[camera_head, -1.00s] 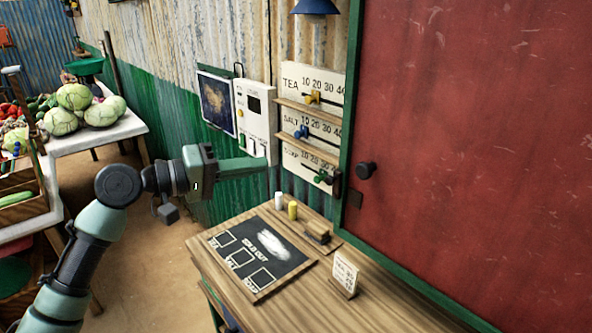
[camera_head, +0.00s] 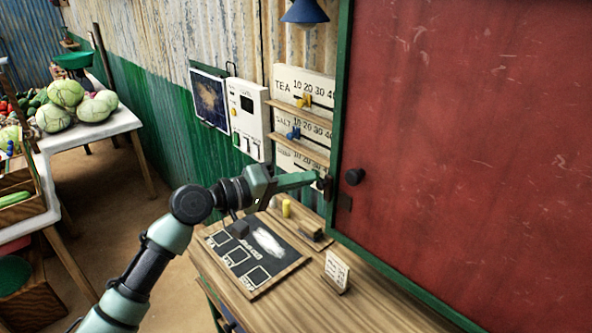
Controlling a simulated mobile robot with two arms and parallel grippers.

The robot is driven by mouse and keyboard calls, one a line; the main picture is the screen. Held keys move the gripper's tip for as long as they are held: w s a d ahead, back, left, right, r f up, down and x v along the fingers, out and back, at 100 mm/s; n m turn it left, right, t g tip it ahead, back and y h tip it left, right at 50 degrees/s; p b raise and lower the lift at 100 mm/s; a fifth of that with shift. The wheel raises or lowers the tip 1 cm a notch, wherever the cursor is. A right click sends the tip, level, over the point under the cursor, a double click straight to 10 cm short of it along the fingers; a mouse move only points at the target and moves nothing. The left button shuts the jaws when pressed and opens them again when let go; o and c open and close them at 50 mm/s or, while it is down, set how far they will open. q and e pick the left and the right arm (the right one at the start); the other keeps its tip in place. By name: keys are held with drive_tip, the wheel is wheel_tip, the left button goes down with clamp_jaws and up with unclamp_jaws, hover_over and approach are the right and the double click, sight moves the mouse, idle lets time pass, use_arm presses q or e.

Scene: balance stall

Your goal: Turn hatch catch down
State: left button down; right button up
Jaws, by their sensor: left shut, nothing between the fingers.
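The red hatch (camera_head: 460,150) is closed inside its green frame. A round black knob (camera_head: 354,177) sits near its left edge, with a small dark plate just below. A small dark catch-like piece (camera_head: 327,187) is on the left side of the frame, partly hidden, so its angle is hard to tell. My left gripper (camera_head: 314,178) is shut and empty. Its fingertips point right and are close to this dark piece; I cannot tell whether they touch it. My right gripper is not in view.
Below is a wooden counter (camera_head: 300,290) with a chalkboard (camera_head: 250,255), a yellow cylinder (camera_head: 286,208), a small block and a card (camera_head: 337,268). Slider boards (camera_head: 303,100) and a white box (camera_head: 250,120) hang on the wall. Cabbages lie on a table at left.

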use_arm(q)
drive_tip(key=shift+s+d+r, duration=0.1)
drive_tip(key=shift+d, duration=0.05)
idle(0.4)
